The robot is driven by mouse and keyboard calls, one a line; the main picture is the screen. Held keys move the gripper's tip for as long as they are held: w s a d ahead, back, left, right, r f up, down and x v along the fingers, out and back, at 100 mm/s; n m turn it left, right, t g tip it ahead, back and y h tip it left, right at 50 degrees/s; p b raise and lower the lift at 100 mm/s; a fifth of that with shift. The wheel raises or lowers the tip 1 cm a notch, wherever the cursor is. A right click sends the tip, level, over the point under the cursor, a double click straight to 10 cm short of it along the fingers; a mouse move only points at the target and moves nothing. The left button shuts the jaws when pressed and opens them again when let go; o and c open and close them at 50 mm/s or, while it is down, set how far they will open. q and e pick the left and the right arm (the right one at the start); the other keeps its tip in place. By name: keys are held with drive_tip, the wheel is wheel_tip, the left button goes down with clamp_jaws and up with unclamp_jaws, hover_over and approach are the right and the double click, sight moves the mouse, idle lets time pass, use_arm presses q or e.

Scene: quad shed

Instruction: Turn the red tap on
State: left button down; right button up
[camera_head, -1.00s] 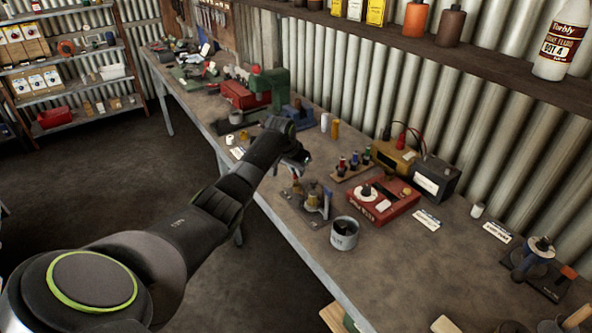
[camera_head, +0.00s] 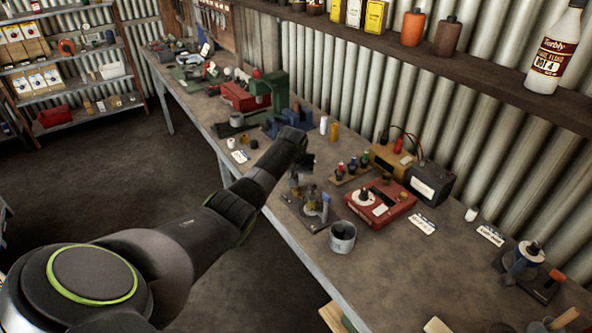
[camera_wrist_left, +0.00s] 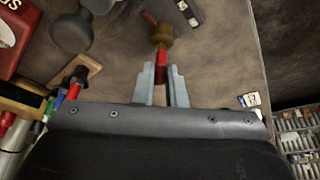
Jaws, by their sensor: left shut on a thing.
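In the left wrist view, my left gripper (camera_wrist_left: 163,80) is shut on a slim red part, which I take to be the red tap's lever (camera_wrist_left: 163,70). A round brass piece (camera_wrist_left: 160,37) sits just beyond the fingertips. In the head view, my left gripper (camera_head: 304,165) points down over the bench beside a small fixture with brass parts (camera_head: 312,200). The arm and gripper hide the red lever there. My right gripper is not in view.
A grey can (camera_head: 342,237) and a red box with a dial (camera_head: 381,203) stand close to the fixture. A wooden rack (camera_head: 352,173) with coloured handles is behind. The bench (camera_head: 430,275) has bare room at the front right.

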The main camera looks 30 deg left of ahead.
use_arm(q)
drive_tip(key=shift+d+r+n+g+y, duration=0.1)
drive_tip(key=shift+n+g+y, duration=0.2)
drive_tip(key=shift+n, duration=0.7)
drive_tip(key=shift+w+n, duration=0.1)
drive_tip(key=shift+n, duration=0.8)
drive_tip(key=shift+n+g+y+b, duration=0.5)
drive_tip(key=shift+n+y, duration=0.1)
drive_tip(key=shift+n, duration=0.6)
drive_tip(key=shift+n+g+b, duration=0.4)
drive_tip(key=shift+n+b, duration=0.15)
drive_tip(key=shift+n, duration=0.75)
drive_tip(key=c, duration=1.5)
unclamp_jaws()
